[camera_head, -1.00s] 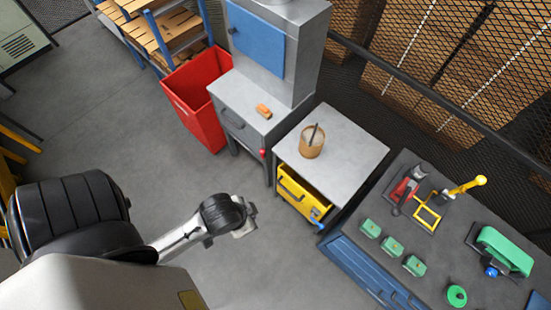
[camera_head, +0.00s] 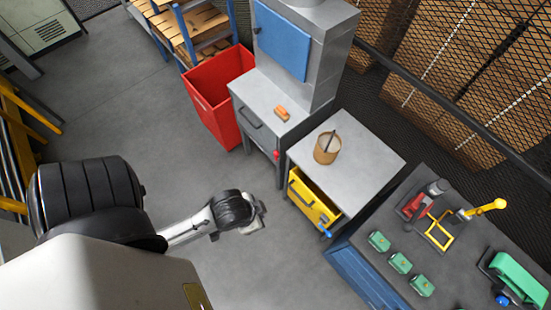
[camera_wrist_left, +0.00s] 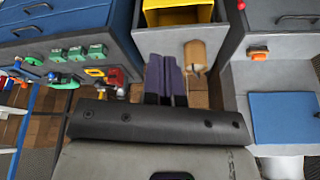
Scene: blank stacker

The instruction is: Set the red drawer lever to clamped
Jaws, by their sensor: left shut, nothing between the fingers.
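The red lever (camera_head: 277,154) is a small red knob at the front right edge of the grey cabinet (camera_head: 247,96) with a closed drawer (camera_head: 250,117). In the left wrist view the red knob (camera_wrist_left: 241,5) shows at the top edge. My left gripper (camera_head: 258,216) is in front of and below the cabinet, apart from the lever. In the left wrist view its dark fingers (camera_wrist_left: 165,78) are together and empty. The lever's exact setting is too small to tell. My right gripper is not in view.
A grey side table with an open yellow drawer (camera_head: 308,206) and a blue lever (camera_head: 326,234) stands right of the cabinet. A cup (camera_head: 326,149) stands on it. A red bin (camera_head: 212,95) is left. A dark workbench (camera_head: 377,215) is right. Floor between is clear.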

